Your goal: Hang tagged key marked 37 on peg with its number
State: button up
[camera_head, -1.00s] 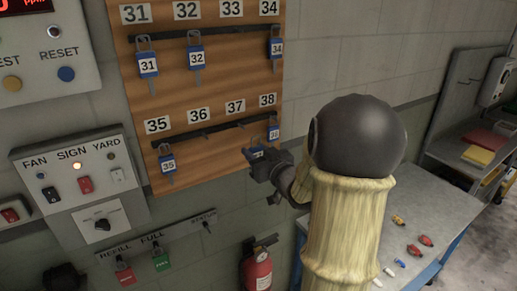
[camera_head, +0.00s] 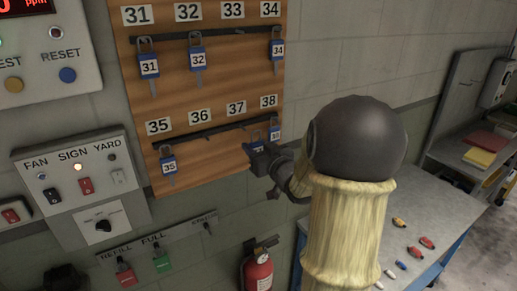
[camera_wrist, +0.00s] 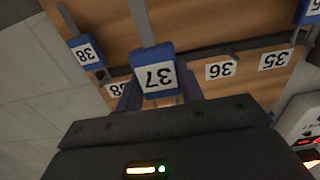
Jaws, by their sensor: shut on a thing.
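The blue key tag marked 37 (camera_wrist: 158,78) is held in my gripper, seen upside down in the wrist view. In the head view my gripper (camera_head: 256,150) is shut on the tag, just below the 37 label (camera_head: 236,108) of the wooden key board (camera_head: 190,100). The peg under the 37 label sits on the lower dark rail (camera_head: 222,126); whether the key touches it I cannot tell. The key's metal part rises above the tag in the wrist view. My arm hides part of the board's right edge.
Key 38 (camera_head: 274,134) hangs close to the right of my gripper and shows in the wrist view (camera_wrist: 86,52). Key 35 (camera_head: 168,163) hangs at the left. Keys 31, 32 and 34 hang on the upper rail. The space under label 36 (camera_head: 199,116) is empty.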

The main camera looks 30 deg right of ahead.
aim_at(238, 135)
jog(key=shift+w+a+f+p, duration=0.15)
jog(key=shift+w+p, duration=0.1)
jog(key=shift+w, duration=1.5)
jog(key=shift+w+f+p, duration=0.15)
jog(key=shift+w+p, duration=0.1)
jog(key=shift+w, duration=1.45)
jog(key=shift+w+f+b, duration=0.5)
jog(key=shift+w+b, duration=0.15)
jog(key=shift+b, duration=0.1)
jog(key=o, duration=1.1)
jog(key=shift+c, duration=0.2)
jog(key=s+b, duration=0.5)
jog(key=s, duration=1.2)
jog(key=shift+s+d, duration=0.2)
jog(key=shift+d, duration=0.1)
